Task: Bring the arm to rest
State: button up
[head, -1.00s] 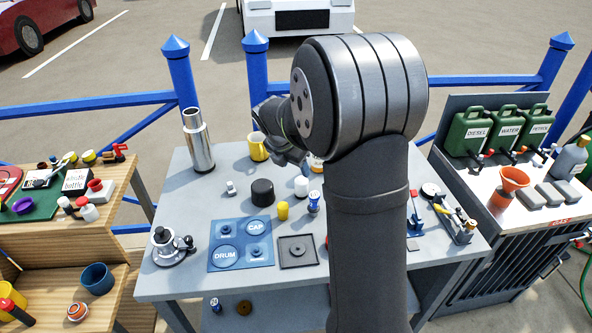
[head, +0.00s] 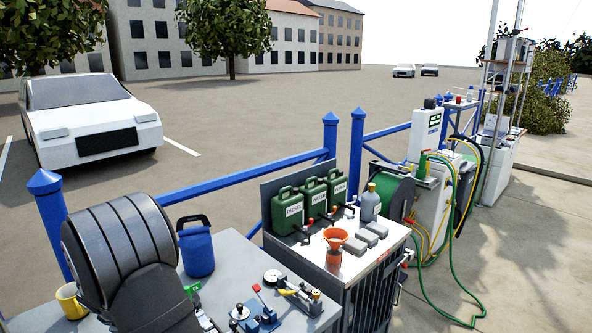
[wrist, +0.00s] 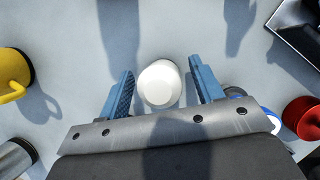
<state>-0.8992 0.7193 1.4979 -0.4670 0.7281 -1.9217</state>
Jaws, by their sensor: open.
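My gripper (wrist: 163,88) is in the wrist view, its two blue fingers spread apart and pointing down at the grey table (wrist: 75,75). A round white object (wrist: 159,83) shows between the fingers, with a visible gap on each side. I cannot tell how far below the fingertips it is. In the head view my dark arm fills the lower left, and the gripper itself does not show there.
Around the gripper are a yellow mug (wrist: 12,78), a metal cylinder (wrist: 14,160) and a red round object (wrist: 302,117). In the head view a blue jug (head: 197,250) stands on the table, with green canisters (head: 288,208) on the cart further right.

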jog(key=shift+x, duration=0.95)
jog(key=shift+s+r, duration=0.1)
jog(key=shift+r, duration=2)
jog(key=shift+f, duration=0.1)
